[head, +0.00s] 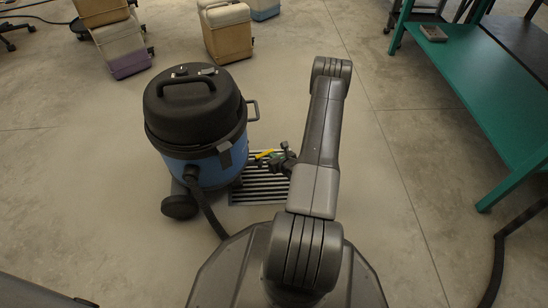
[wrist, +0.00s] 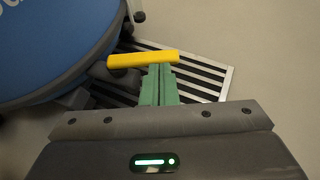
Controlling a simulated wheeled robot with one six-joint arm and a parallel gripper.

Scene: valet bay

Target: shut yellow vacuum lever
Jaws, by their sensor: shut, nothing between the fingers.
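The blue vacuum (head: 203,169) with a black lid stands left of my arm in the head view; its blue side also fills the upper left of the wrist view (wrist: 45,45). The yellow lever (head: 265,154) sticks out low from its right side. In the wrist view the lever (wrist: 143,59) lies nearly level across the picture, above a dark fitting. My gripper (wrist: 160,72) has its green fingers together and empty, with the tips right at the lever's near edge. I cannot tell whether they touch. In the head view my gripper (head: 284,156) is just right of the lever.
A slatted floor grate (head: 262,190) lies beneath the lever. A black hose (head: 208,212) runs from the vacuum's front towards my base. A green bench (head: 480,75) stands at the right. Beige containers (head: 227,32) stand at the back. The floor between them is open.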

